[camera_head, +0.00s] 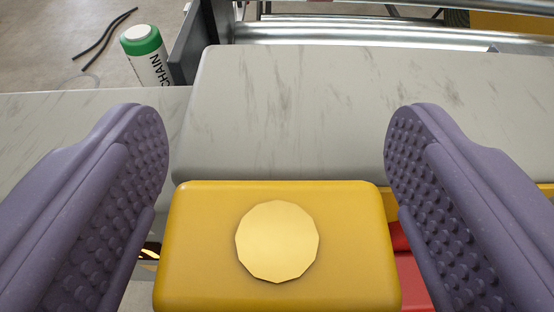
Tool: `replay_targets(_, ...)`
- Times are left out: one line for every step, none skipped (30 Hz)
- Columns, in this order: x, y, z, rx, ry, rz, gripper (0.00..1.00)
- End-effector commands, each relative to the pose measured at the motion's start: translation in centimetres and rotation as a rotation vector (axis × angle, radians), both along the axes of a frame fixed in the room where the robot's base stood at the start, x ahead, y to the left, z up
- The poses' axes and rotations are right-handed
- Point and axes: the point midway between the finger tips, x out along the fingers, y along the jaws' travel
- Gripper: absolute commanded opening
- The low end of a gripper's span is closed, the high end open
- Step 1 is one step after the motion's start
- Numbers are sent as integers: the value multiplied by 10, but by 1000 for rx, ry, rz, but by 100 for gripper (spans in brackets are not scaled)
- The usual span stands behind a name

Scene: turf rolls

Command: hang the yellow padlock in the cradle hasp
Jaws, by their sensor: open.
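The yellow padlock (195,255) is large at the bottom middle of the view, with a pale round disc (277,242) on the face towards me. Its lower part is cut off by the frame edge, and no shackle shows. My gripper (277,150) is open, with one purple studded finger on each side of the padlock. A gap shows beside the padlock's upper corners on both sides, narrower at the right. I cannot make out the cradle hasp in this view.
A pale marbled block (300,110) lies just beyond the padlock. A red thing (408,270) shows partly at the lower right. Metal rails (380,32) run along the back.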

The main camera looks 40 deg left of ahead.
Motion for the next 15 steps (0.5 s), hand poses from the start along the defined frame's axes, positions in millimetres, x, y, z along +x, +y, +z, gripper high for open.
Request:
replay_targets(-3,-4,3,0,0,-2,79)
replay_targets(-6,-6,5,0,0,-4,79)
replay_targets(-12,-10,7,0,0,-5,79)
replay_targets(-16,-13,9,-1,1,-4,79)
replay_targets(-21,-17,11,0,0,-5,79)
replay_targets(-27,-21,14,0,0,-5,79)
replay_targets(-31,-24,15,-2,0,-4,79)
replay_targets(-36,-27,17,0,0,-4,79)
replay_targets(-41,-31,19,0,0,-5,79)
replay_targets(-45,-34,20,-2,0,-4,79)
replay_targets(-48,-36,21,-1,-1,-4,79)
replay_targets(-51,-39,22,0,-1,-3,79)
replay_targets(-54,-40,23,0,-1,-2,79)
replay_targets(-55,-41,23,0,0,-2,79)
replay_targets(-57,-42,23,0,0,-2,79)
